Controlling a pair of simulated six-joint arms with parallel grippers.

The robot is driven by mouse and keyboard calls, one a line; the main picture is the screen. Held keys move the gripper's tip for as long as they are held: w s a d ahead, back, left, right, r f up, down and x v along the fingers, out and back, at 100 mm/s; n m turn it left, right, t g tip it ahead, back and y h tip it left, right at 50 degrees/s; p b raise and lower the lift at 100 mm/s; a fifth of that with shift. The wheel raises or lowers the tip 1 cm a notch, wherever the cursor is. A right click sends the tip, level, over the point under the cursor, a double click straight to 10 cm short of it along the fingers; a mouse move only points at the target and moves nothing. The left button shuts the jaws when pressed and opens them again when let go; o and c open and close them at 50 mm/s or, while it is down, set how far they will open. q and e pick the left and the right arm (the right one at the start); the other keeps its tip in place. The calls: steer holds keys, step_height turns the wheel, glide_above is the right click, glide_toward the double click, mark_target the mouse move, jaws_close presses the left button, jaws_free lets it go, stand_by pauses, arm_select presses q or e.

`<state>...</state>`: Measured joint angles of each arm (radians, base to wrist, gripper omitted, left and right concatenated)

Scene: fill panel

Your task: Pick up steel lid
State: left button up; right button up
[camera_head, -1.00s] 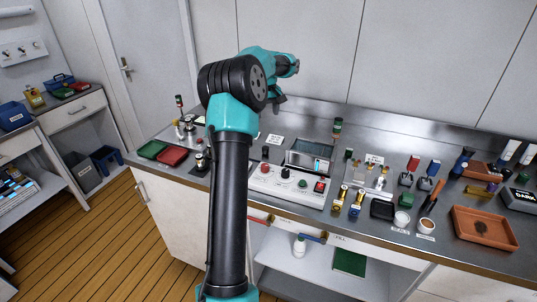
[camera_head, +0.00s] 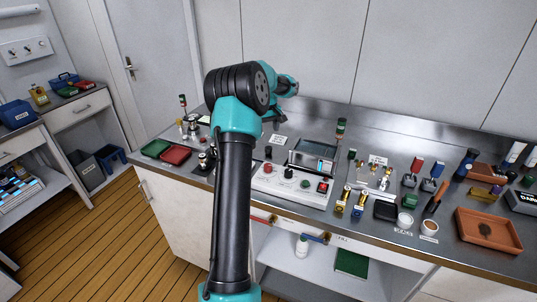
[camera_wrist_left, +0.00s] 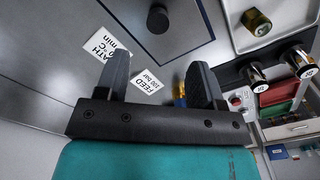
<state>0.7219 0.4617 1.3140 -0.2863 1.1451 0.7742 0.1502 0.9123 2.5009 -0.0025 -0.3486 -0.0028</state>
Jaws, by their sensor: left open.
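In the left wrist view, a flat square steel plate with a dark outline and a round black knob, which looks like the steel lid (camera_wrist_left: 178,42), lies at the top middle. My left gripper (camera_wrist_left: 160,80) is open, with its two dark fingers apart and nothing held between them. The knob shows beyond the fingertips, roughly in line with the gap. In the head view my left arm stands in front of the counter, and I cannot make out the lid or the fingertips behind it. My right gripper does not show.
Printed labels (camera_wrist_left: 148,80) lie near the fingers. A pale tray with a brass piece (camera_wrist_left: 257,22) and small capped cylinders (camera_wrist_left: 300,63) sit at the right. On the counter are a white control box (camera_head: 290,185), a red tray (camera_head: 175,155) and an orange tray (camera_head: 488,232).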

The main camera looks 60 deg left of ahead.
arm_select(q)
glide_above(269, 148)
steer(key=shift+s+a+f, duration=0.1)
steer(key=shift+a+f, duration=0.05)
steer(key=shift+f, duration=0.9)
steer(key=shift+s+a+f, duration=0.1)
steer(key=shift+f, duration=0.95)
steer(key=shift+w+d+f, duration=0.1)
steer(key=shift+w+f, duration=0.05)
steer(key=shift+f, duration=2.45)
steer(key=c, duration=1.1)
